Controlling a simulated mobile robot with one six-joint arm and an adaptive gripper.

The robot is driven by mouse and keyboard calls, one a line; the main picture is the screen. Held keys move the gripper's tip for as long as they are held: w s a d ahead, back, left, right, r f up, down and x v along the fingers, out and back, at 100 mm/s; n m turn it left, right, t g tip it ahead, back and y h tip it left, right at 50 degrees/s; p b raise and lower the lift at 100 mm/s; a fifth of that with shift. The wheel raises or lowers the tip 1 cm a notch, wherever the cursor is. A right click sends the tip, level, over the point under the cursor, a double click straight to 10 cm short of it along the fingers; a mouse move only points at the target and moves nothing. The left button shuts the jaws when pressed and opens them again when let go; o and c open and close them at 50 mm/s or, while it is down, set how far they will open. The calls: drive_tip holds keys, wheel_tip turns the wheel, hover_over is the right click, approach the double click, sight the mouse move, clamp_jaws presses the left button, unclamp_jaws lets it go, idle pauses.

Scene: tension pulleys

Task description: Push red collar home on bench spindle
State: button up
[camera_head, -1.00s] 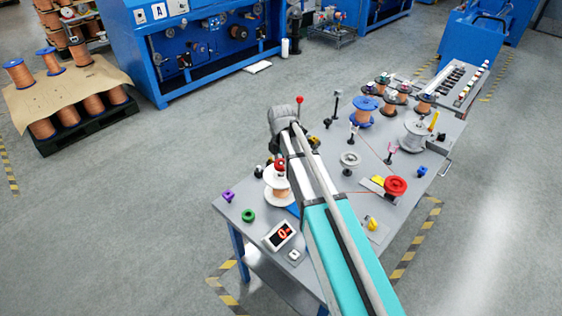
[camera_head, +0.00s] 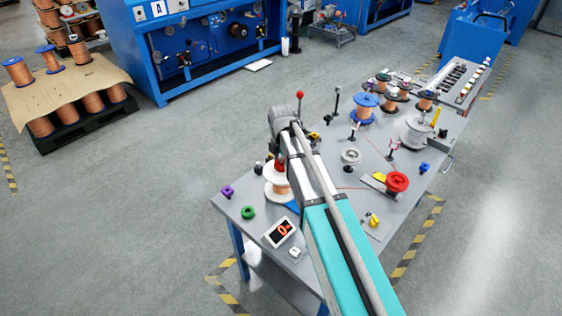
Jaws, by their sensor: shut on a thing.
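The red collar (camera_head: 280,163) is at the top of a copper spool with white flanges (camera_head: 281,191) at the near left of the bench. The spindle is hidden by the spool, collar and arm. My gripper (camera_head: 275,159) points down over the spool, mostly behind my wrist and arm. It appears shut on the red collar. I cannot tell how far down the collar sits.
Spools such as the blue-flanged one (camera_head: 366,107) and upright posts crowd the far side.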

drive_tip(key=shift+f+b, duration=0.7)
drive_tip(key=shift+f, duration=0.05)
idle(0.8)
drive_tip(key=o, duration=1.1)
drive_tip(key=shift+c, duration=0.2)
drive_tip(key=shift+r, duration=0.15)
